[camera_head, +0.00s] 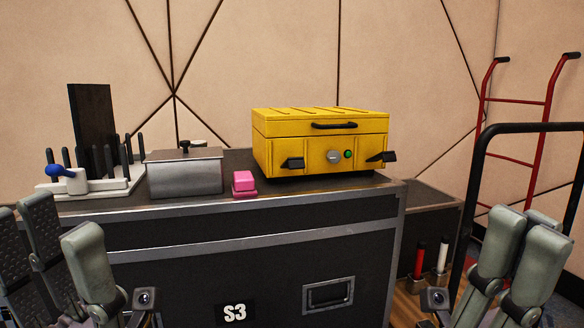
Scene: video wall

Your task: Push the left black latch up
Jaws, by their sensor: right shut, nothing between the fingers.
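A yellow case (290,130) with a ridged lid sits on top of a black flight case. Its left black latch (292,163) is on the front face near the left corner and sticks out sideways, roughly level. The right black latch (383,157) is at the right corner. A black handle (334,125) is on the lid front. My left gripper (62,232) is at the lower left, its fingers spread and empty, far from the latch. My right gripper (518,228) is at the lower right, its fingers together with nothing held, apart from the yellow case.
The black flight case (250,255) has metal edges. On its top stand a grey lidded box (186,174), a pink block (244,183) and a white rack (120,185) with black pegs. A red hand truck (548,95) stands at the right. The air before the yellow case is clear.

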